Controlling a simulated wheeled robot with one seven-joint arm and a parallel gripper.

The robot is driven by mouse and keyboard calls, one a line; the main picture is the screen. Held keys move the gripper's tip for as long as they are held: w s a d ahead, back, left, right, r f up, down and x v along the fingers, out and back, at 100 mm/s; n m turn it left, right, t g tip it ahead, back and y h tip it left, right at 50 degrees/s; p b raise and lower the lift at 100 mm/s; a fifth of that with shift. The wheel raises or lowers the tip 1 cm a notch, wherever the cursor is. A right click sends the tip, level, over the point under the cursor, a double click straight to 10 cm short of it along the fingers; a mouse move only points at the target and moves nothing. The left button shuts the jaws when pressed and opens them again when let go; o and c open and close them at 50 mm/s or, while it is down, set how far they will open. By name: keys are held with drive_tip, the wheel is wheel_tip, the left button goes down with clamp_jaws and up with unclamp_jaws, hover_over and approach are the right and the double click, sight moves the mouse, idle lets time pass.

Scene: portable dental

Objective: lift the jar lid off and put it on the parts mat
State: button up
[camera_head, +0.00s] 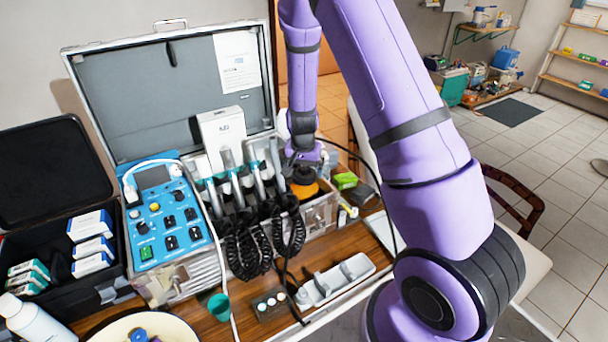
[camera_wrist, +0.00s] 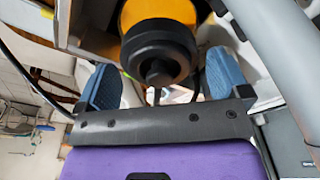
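The jar is orange (camera_wrist: 150,12) with a black stepped lid (camera_wrist: 160,45) that has a round knob. In the head view, the orange jar (camera_head: 303,190) stands in the right part of the open metal case, directly below my gripper (camera_head: 304,168). In the wrist view, my gripper (camera_wrist: 162,82) is open, with one blue pad on each side of the lid's knob and visible gaps between. The lid is on the jar. In the head view my gripper mostly hides the lid. I cannot tell for sure which surface is the parts mat.
A small dark piece with several pale dots (camera_head: 269,304) and a grey tray (camera_head: 336,281) lie on the wooden table. Black coiled hoses (camera_head: 250,240) and handpieces stand left of the jar. A teal cup (camera_head: 219,307) stands in front.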

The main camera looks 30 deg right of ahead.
drive_tip(key=c, duration=0.6)
drive_tip(key=shift+c, duration=0.2)
drive_tip(key=shift+r, duration=0.15)
